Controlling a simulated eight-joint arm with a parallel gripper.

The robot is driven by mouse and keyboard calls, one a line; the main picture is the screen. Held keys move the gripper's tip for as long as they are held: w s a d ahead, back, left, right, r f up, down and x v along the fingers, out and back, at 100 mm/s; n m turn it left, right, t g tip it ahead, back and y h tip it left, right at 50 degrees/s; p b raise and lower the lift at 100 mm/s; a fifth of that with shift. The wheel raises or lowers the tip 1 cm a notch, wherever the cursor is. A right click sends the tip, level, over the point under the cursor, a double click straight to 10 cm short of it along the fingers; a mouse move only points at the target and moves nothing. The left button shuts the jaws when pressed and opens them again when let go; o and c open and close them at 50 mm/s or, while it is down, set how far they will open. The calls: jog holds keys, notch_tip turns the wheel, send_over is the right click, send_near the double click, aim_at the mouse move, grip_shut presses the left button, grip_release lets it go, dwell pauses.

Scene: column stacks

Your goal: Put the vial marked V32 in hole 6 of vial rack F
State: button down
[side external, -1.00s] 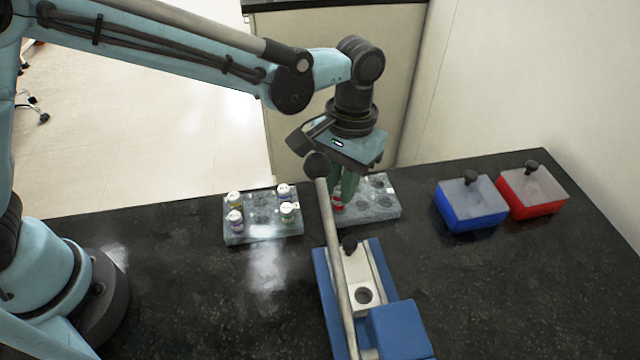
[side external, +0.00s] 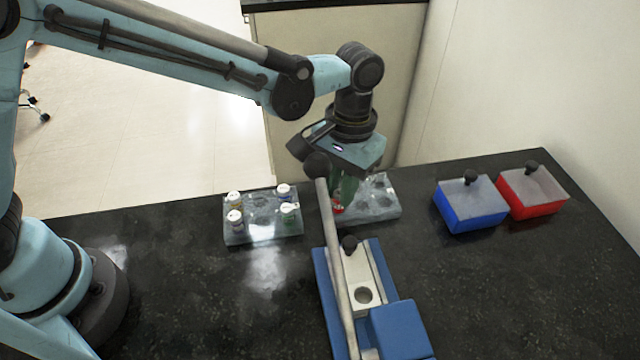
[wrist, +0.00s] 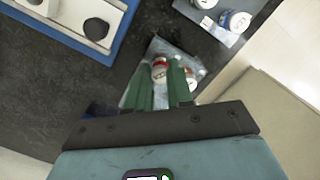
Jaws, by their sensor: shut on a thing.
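My gripper (side external: 343,193) points down at the left part of the right-hand grey rack (side external: 383,211). Its green fingers are shut on a red-banded vial (side external: 338,209). In the wrist view this vial (wrist: 159,67) has a pale cap and shows between the fingertips, over the rack. I cannot read its mark, nor tell how deep it sits in a hole. The rack's letter and hole numbers are not legible. Another vial, white and orange-red (wrist: 191,79), shows just beside the right finger in the wrist view.
The left grey rack (side external: 262,236) holds several capped vials. A blue device (side external: 402,331) with a long grey lever (side external: 337,262) stands in front of my gripper. A blue box (side external: 470,210) and a red box (side external: 532,194) stand at the right.

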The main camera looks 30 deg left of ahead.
jog(key=shift+f, duration=0.35)
jog(key=shift+f, duration=0.25)
jog(key=c, duration=0.6)
grip_release()
jog(key=shift+r, duration=0.15)
jog(key=shift+r, duration=2.9)
